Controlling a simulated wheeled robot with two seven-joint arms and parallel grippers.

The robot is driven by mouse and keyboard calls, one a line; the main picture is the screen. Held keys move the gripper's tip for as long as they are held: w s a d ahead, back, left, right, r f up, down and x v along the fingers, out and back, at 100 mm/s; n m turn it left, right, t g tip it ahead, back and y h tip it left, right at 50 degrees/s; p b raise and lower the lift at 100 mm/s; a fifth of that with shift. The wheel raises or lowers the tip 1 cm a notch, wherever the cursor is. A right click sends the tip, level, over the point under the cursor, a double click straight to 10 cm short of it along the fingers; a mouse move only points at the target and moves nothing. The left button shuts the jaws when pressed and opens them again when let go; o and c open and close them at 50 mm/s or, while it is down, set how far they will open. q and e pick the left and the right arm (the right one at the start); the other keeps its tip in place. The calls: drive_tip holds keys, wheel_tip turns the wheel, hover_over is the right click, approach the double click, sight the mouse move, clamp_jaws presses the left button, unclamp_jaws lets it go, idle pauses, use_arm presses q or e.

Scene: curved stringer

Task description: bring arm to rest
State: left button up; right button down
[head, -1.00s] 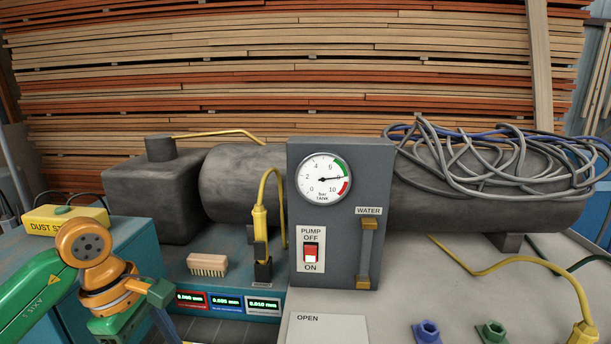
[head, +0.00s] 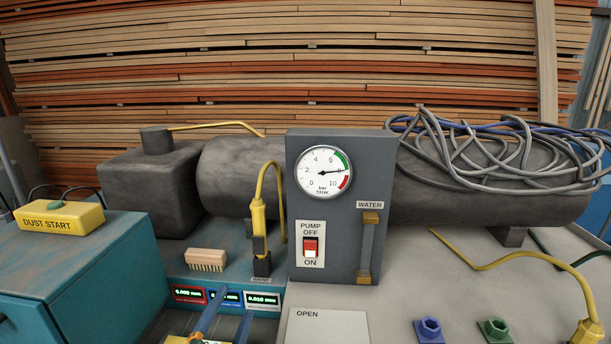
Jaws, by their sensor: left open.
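My left gripper (head: 236,308) shows at the bottom edge, left of centre. Its two blue fingers are apart with nothing between them, and they point up toward the small digital displays. The rest of my left arm is mostly below the picture, with only a bit of yellow and orange at the bottom edge. My right gripper is not in view.
A teal cabinet with a yellow DUST START box (head: 60,218) stands left. A brush (head: 206,260) and a yellow-cabled wand (head: 259,215) are beside the grey pump panel (head: 335,245). Blue (head: 428,330) and green (head: 495,330) fittings stand at the right front.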

use_arm(q)
drive_tip(key=s+a+f+n+g+y, duration=0.35)
drive_tip(key=s+f+n+g, duration=0.3)
drive_tip(key=f, duration=0.55)
drive_tip(key=s+f+n+g+h, duration=0.1)
drive_tip(key=s+f+n+g, duration=0.3)
drive_tip(key=s+f+g, duration=0.75)
drive_tip(key=s+f+t+b, duration=0.15)
drive_tip(key=s+f, duration=0.25)
drive_tip(key=f, duration=0.6)
drive_tip(key=s+f+t+b, duration=0.15)
drive_tip(key=s+f, duration=0.25)
drive_tip(key=f, duration=0.7)
drive_tip(key=s+a+f+g+b, duration=0.2)
drive_tip(key=s+f+b, duration=0.1)
drive_tip(key=s+f, duration=0.7)
drive_tip(key=shift+s+a+f, duration=0.35)
drive_tip(key=shift+s+a, duration=0.05)
drive_tip(key=shift+s, duration=0.25)
